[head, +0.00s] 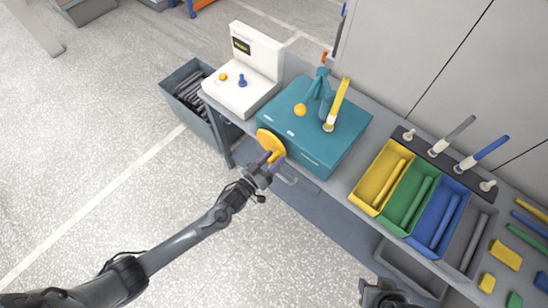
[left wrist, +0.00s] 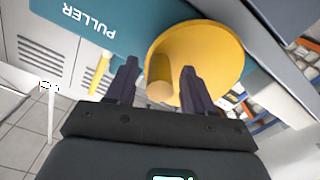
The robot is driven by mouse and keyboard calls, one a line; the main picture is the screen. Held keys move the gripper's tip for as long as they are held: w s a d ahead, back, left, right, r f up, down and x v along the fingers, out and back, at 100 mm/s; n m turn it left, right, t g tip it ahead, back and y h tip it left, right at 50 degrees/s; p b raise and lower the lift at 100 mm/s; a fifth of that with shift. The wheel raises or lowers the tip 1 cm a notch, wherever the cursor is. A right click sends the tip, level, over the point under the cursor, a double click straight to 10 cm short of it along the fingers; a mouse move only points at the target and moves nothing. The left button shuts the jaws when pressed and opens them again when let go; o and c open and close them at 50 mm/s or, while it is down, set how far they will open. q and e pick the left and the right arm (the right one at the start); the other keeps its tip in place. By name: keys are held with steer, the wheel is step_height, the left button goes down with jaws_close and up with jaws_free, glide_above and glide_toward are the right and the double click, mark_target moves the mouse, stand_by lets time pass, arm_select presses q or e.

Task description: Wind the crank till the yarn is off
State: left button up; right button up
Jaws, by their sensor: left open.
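The teal puller box (head: 308,145) stands on the bench. Its yellow crank disc (head: 271,143) is on the side facing my left arm, and the disc with its handle knob (left wrist: 160,82) fills the middle of the left wrist view. My left gripper (head: 268,160) is at the crank, open, with the knob between its two fingers; I cannot tell whether they touch it. A yellow bobbin (head: 338,103) stands tilted on the puller top, beside a teal arm (head: 318,88) and a yellow ball (head: 300,109). My right gripper is at most a dark part cut off at the bottom edge.
A white control box (head: 252,68) stands left of the puller, with a grey bin (head: 182,82) beyond it. Right of the puller are yellow (head: 366,190), green, blue and grey trays. Behind them a dark rack (head: 447,166) holds pegs and bobbins. The floor at left is clear.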

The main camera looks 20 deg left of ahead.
arm_select(q)
steer(key=shift+w+d, duration=0.15)
steer(key=shift+w, duration=0.35)
jaws_close()
steer(key=shift+f, duration=0.15)
